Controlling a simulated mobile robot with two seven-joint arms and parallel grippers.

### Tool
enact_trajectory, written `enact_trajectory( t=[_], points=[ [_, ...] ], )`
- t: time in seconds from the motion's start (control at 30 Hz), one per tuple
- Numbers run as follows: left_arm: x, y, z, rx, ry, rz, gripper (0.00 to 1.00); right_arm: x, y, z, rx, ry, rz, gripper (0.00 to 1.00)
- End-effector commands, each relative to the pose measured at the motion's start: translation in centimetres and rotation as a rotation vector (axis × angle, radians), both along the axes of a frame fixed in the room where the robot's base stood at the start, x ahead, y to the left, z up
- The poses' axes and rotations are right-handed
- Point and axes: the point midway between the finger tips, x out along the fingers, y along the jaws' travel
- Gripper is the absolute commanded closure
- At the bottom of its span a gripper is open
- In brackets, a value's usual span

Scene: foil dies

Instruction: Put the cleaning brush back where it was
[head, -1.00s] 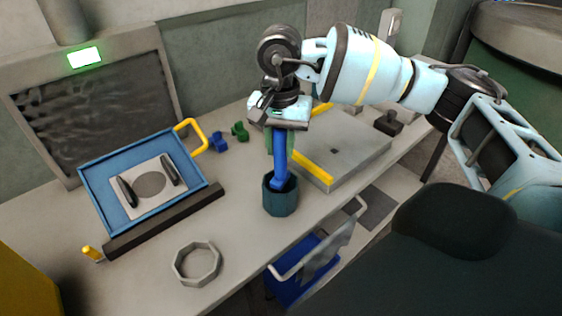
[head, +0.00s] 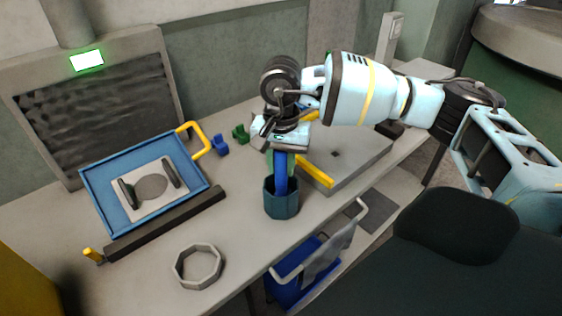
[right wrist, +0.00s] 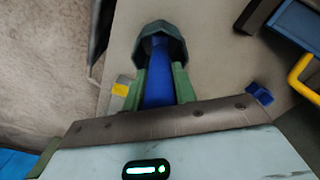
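The cleaning brush (head: 281,178) shows as a blue handle, upright, with its lower end inside a dark teal cup (head: 282,207) on the bench. My right gripper (head: 280,163) is above the cup, pointing down, its green fingers on either side of the handle. In the right wrist view the brush (right wrist: 158,75) runs between the two fingers (right wrist: 159,88), which look closed against it, and into the cup (right wrist: 180,47). The part of the brush inside the cup is hidden. My left gripper is not in view.
A blue tray (head: 92,172) holding a light plate stands at the left behind a dark bar (head: 165,224). A grey octagonal ring (head: 198,285) lies in front. A grey flat box (head: 345,160) with a yellow strip is right behind the cup. Small blue and green blocks lie behind.

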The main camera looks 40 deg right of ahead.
Motion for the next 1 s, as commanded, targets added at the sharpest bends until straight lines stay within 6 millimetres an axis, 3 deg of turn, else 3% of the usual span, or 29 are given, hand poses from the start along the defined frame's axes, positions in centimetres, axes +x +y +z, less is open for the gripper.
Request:
enact_trajectory(
  t=[0.17, 0.57, 1.0],
  points=[
    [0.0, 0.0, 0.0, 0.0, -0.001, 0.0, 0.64, 0.0, 0.0, 0.0, 0.0, 0.0, 0.0, 0.52],
    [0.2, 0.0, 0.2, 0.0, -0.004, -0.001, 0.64, 0.1, 0.0, 1.0, 0.001, -0.002, 0.0, 0.52],
    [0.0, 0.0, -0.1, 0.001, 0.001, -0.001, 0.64, 0.1, 0.1, 9.1, 0.001, -0.004, 0.001, 0.52]
  ],
)
